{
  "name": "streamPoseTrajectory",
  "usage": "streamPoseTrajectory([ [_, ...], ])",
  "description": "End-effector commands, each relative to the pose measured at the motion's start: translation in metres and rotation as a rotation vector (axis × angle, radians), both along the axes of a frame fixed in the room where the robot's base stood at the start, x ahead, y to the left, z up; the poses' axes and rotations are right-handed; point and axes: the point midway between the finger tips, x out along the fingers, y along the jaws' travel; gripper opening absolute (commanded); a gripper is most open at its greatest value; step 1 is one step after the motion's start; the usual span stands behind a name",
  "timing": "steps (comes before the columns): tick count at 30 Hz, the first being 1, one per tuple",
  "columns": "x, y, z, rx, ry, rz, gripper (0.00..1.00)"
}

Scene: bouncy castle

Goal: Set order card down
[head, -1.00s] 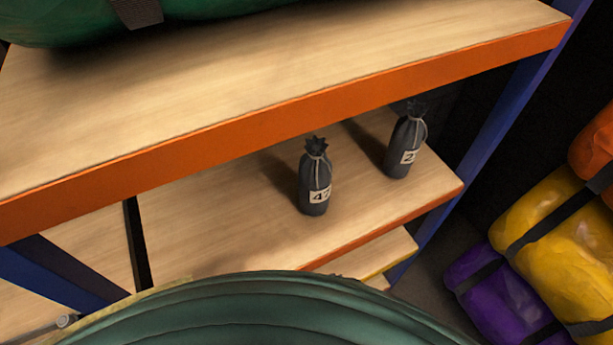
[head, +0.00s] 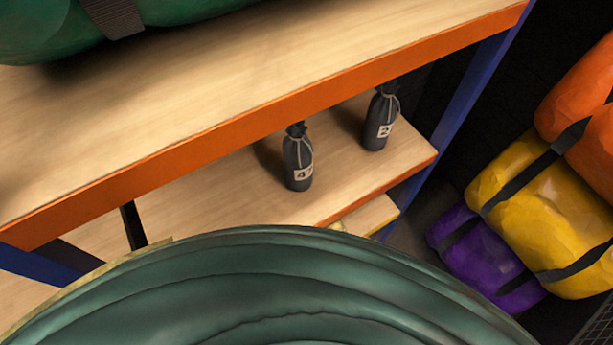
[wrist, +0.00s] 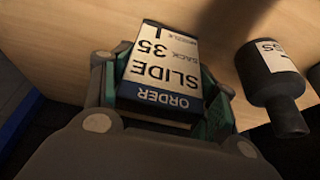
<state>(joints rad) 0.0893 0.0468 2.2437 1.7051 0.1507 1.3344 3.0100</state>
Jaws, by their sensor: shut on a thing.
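The order card (wrist: 162,72) is a thick white block with a dark blue edge. It reads "ORDER", "SLIDE", "SACK 35" in the wrist view. My gripper (wrist: 165,95) is shut on the card, with a green-padded finger on either side of it. A wooden board surface (wrist: 190,20) lies behind the card; I cannot tell whether the card touches it. A dark bottle-shaped thing (wrist: 270,80) with a white label is close to the right of the card. My gripper and the card do not show in the head view.
Two dark numbered bagged bottles (head: 298,165) (head: 381,120) stand on the lower wooden shelf (head: 225,190). The upper shelf has an orange front edge (head: 270,115) and a green bundle (head: 60,30). A large green rounded thing (head: 290,290) fills the bottom foreground. Strapped yellow (head: 540,200), purple and orange bundles are at right.

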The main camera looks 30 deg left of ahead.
Motion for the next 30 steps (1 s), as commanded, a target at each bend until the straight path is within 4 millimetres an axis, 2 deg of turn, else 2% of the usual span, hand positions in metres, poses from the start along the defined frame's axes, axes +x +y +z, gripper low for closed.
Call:
streamPoseTrajectory([
  [9,0.001,-0.001,-0.031,0.0,0.0,-0.001,0.33],
  [21,0.0,0.0,-0.037,0.0,-0.001,0.0,0.33],
  [22,0.0,-0.001,-0.037,0.0,-0.001,0.0,0.6],
  [25,0.0,0.0,-0.037,0.0,-0.001,0.0,0.78],
  [30,0.0,0.0,-0.036,0.0,-0.001,0.0,0.8],
])
